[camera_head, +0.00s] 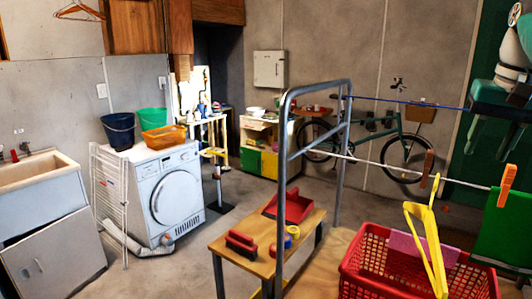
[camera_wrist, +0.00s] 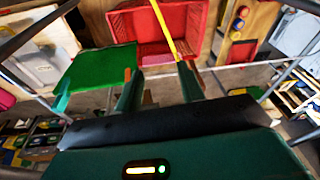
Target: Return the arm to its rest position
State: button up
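My gripper (camera_wrist: 158,78) shows in the wrist view with its two dark green fingers spread apart and nothing visible held between them. A green cloth (camera_head: 503,232) hangs from the line by an orange clothespin (camera_head: 507,185); the cloth (camera_wrist: 97,72) is left of the fingers in the wrist view. A yellow hanger (camera_head: 427,250) hangs over the red basket (camera_head: 375,281); in the wrist view the hanger (camera_wrist: 164,28) runs down close to the right finger.
A grey metal frame (camera_head: 283,170) holds up the clothes lines. A wooden bench (camera_head: 240,268) carries a red dustpan (camera_head: 290,206) and a brush (camera_head: 241,243). A washing machine (camera_head: 172,197) and a sink (camera_head: 40,172) stand at left, a bicycle (camera_head: 395,150) at the back.

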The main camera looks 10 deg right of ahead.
jog(key=w+a+f+n+t+y, duration=0.1)
jog(key=w+a+f+n+y, duration=0.2)
jog(key=a+f, duration=0.6)
jog(key=s+a+f+n+t, duration=0.1)
jog(key=a+f+n, duration=0.1)
jog(key=a+f, duration=0.5)
jog(key=s+a+f+n+t, duration=0.1)
jog(key=a+f+n, duration=0.15)
jog(key=a, duration=0.75)
jog(key=s+a+f+h, duration=0.2)
jog(key=s+a+f, duration=0.2)
jog(key=a+f, duration=0.4)
notch_tip(320, 180, down, 4)
jog(key=shift+r+n, duration=0.2)
jog(key=shift+n, duration=0.15)
jog(key=shift+a, duration=0.1)
